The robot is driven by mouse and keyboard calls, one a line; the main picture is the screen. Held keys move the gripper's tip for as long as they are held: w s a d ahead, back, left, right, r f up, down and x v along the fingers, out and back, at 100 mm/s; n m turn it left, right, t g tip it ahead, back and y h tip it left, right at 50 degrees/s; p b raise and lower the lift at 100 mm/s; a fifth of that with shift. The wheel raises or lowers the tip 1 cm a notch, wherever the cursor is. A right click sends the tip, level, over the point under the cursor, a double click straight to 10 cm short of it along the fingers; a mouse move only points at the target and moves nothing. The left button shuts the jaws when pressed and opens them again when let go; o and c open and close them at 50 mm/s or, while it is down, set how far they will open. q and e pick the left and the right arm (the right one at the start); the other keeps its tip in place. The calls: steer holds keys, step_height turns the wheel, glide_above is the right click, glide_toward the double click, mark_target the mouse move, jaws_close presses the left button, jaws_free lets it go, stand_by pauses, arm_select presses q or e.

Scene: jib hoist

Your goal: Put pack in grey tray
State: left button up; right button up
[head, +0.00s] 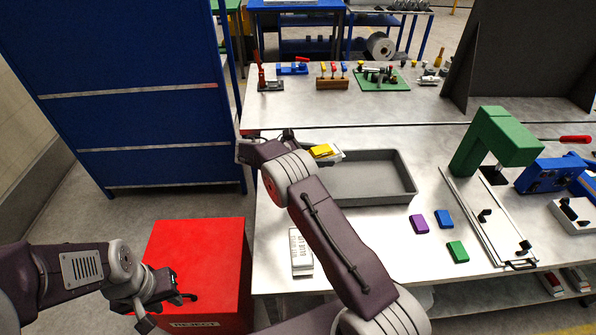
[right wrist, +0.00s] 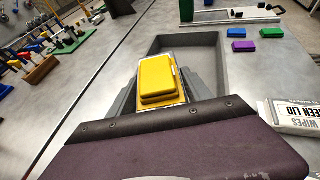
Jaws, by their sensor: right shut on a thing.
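My right gripper (right wrist: 160,98) is shut on a pack with a yellow top (right wrist: 158,78) and a whitish body below it. In the head view the yellow-topped pack (head: 321,151) shows just past my right wrist, at the left end of the grey tray (head: 412,192). The tray is open and its visible floor is empty. In the right wrist view the tray (right wrist: 222,62) lies beyond the pack; whether the pack touches it I cannot tell. A white pack marked WIPES (head: 301,252) lies on the table in front. My left gripper (head: 172,297) hangs by the red box; its jaws are unclear.
The red box (head: 200,245) stands on the floor left of the table. Purple (head: 419,224), blue (head: 444,218) and green (head: 458,251) blocks lie right of the tray. A green jib hoist (head: 495,140) stands farther right. Small fixtures line the back table.

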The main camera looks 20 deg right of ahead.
mark_target(355, 182)
steer(key=s+d+f+m+g+b, duration=0.1)
steer(key=d+f+g, duration=0.1)
steer(key=d, duration=0.4)
steer(key=s+d+f+m+g+b, duration=0.2)
steer(key=d, duration=0.4)
steer(key=shift+s+d+m, duration=0.25)
steer(key=shift+d+m, duration=0.05)
steer(key=shift+d, duration=0.1)
steer(key=shift+f, duration=0.1)
steer(key=shift+f+b, duration=2.6)
steer(key=shift+f, duration=0.8)
steer(key=shift+f, duration=0.25)
steer(key=o, duration=1.5)
